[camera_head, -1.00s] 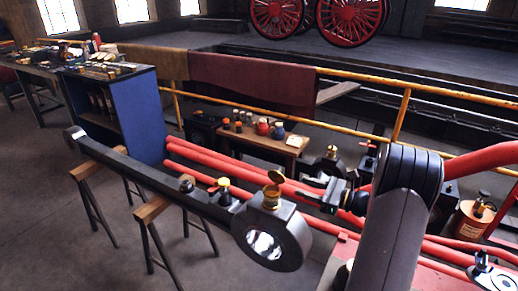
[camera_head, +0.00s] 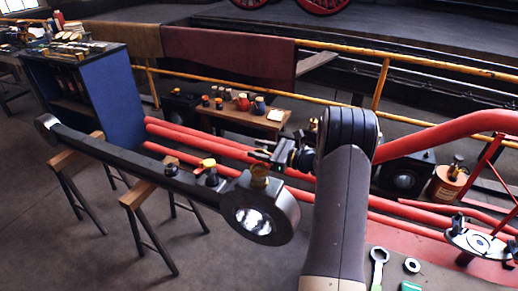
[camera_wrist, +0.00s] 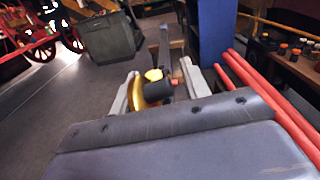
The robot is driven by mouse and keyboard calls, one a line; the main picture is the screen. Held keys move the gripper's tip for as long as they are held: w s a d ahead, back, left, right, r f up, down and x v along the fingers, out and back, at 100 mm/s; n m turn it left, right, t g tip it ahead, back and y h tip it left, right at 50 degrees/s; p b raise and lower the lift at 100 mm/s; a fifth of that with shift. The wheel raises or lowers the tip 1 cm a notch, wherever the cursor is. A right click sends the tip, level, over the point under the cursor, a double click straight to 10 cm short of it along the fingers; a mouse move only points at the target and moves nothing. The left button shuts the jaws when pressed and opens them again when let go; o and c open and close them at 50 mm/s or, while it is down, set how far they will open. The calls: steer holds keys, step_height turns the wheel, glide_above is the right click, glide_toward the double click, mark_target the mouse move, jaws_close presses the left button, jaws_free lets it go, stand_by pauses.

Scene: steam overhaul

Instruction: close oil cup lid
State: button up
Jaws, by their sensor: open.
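The brass oil cup (camera_head: 260,182) stands on the big round end of a dark connecting rod (camera_head: 140,161). Its brass lid (camera_head: 260,170) shows just above the cup in the head view; its exact angle is hard to tell. In the wrist view a curved gold piece, likely the lid (camera_wrist: 136,97), shows between the fingers, nearer the left one, beside a dark cylinder (camera_wrist: 158,91). My gripper (camera_head: 268,152) is open, just behind and above the cup. In the wrist view my gripper (camera_wrist: 156,88) has its fingers apart. I cannot tell whether a finger touches the lid.
Two smaller fittings, one yellow-topped (camera_head: 207,164), stand on the rod left of the cup. Wooden trestles (camera_head: 150,193) support the rod. Red pipes (camera_head: 215,143) run behind it. A wooden bench (camera_head: 240,117) with jars and a blue cabinet (camera_head: 110,95) stand farther back.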

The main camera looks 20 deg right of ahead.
steer(key=shift+a, duration=0.1)
steer(key=shift+c, duration=0.3)
steer(key=c, duration=0.8)
steer(key=shift+o, duration=0.2)
steer(key=shift+s+a+f+n+b, duration=0.1)
steer(key=shift+s+a+n+b, duration=0.15)
steer(key=shift+n+b, duration=0.9)
steer(key=n+b, duration=0.1)
steer(key=b, duration=0.2)
steer(key=s+a+n+b, duration=0.1)
steer(key=n+b, duration=0.1)
steer(key=b, duration=0.1)
steer(key=shift+f, duration=0.2)
steer(key=n+b, duration=0.1)
steer(key=b, duration=0.1)
steer(key=n+b, duration=0.2)
steer(key=s+a+n+b, duration=0.1)
steer(key=b, duration=0.1)
steer(key=shift+f+b, duration=0.35)
steer(key=shift+s+a+n+b, duration=0.1)
steer(key=shift+a+n+b, duration=0.05)
steer(key=shift+n+b, duration=0.55)
steer(key=o, duration=0.8)
steer(key=shift+f, duration=0.1)
